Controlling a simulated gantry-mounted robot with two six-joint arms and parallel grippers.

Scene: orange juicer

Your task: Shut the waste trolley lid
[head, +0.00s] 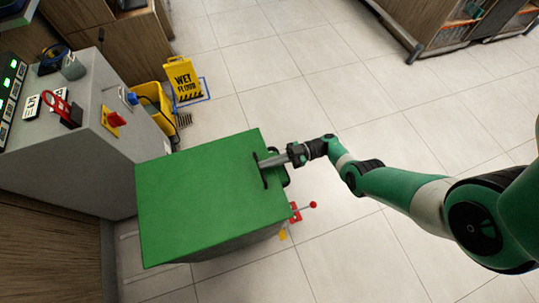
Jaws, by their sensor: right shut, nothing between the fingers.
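The waste trolley is a box with a flat green lid (205,195), in the middle left of the head view. The lid lies over the top of the trolley and looks close to level; I cannot tell whether it rests fully on the rim. A dark handle (260,172) is at the lid's right edge. My right gripper (264,164) is shut and empty, with its fingertips at this handle and over the lid's right edge. I cannot tell whether it touches. My left gripper is not in view.
A grey machine cabinet (95,150) stands close to the trolley's left. A yellow bucket (152,100) and a yellow wet floor sign (183,82) are behind it. A red-knobbed lever (312,205) sticks out at the trolley's right. The tiled floor to the right is clear.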

